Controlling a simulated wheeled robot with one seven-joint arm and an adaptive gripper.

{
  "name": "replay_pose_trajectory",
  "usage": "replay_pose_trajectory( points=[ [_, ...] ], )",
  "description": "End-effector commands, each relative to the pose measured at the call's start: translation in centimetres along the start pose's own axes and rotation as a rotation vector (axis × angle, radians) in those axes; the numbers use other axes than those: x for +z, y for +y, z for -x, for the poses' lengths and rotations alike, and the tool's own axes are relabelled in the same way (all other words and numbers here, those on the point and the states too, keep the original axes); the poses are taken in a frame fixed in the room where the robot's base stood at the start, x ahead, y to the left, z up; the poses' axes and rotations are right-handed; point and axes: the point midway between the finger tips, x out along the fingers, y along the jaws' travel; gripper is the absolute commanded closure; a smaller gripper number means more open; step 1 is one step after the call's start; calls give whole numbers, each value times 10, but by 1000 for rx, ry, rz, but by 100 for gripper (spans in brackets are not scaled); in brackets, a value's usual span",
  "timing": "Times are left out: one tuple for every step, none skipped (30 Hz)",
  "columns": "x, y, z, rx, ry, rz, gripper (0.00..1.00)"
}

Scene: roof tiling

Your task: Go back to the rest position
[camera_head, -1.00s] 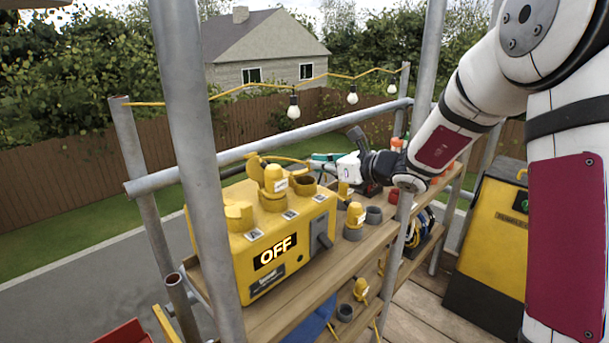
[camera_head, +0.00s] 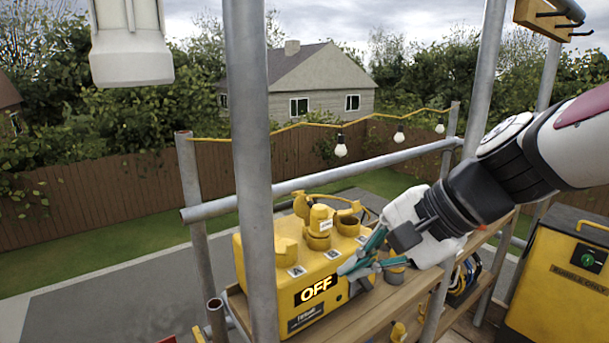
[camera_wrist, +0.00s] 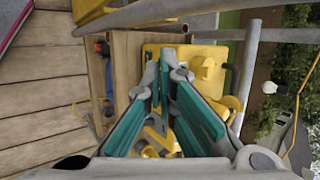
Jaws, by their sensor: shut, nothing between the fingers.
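My gripper (camera_head: 350,265) has teal fingers and a white body. It is shut with nothing held. In the head view it is in front of the right end of the yellow power box (camera_head: 268,278) and hides part of it; I cannot tell the gap between them. The box has several yellow capped sockets on top and its display reads OFF. In the wrist view my gripper (camera_wrist: 165,65) points toward the yellow box (camera_wrist: 185,50), which lies beyond the fingers.
The box stands on a wooden shelf (camera_head: 352,318) inside grey scaffold poles (camera_head: 252,150). A rail (camera_head: 330,178) runs behind it. A yellow machine (camera_head: 560,275) stands at the right. String bulbs (camera_head: 340,148) hang behind. Wooden planks (camera_wrist: 45,95) show in the wrist view.

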Motion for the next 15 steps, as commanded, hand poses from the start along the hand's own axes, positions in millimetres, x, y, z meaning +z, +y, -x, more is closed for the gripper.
replay_pose_trajectory(
  points=[
    [14,16,14,51,29,108,100],
    [20,28,20,87,45,175,100],
    [26,42,29,135,68,263,100],
    [29,54,35,172,86,326,100],
    [33,64,42,209,103,390,100],
    [36,79,52,258,126,471,100],
    [37,89,58,293,143,527,100],
    [38,98,65,327,159,582,100],
    [39,110,74,371,180,649,100],
    [39,118,80,403,194,695,100],
    [38,125,85,431,207,735,100],
    [38,133,92,466,221,784,100],
    [37,138,96,489,232,815,100],
    [37,142,100,509,240,841,100],
    [36,147,104,531,249,870,100]
  ],
)
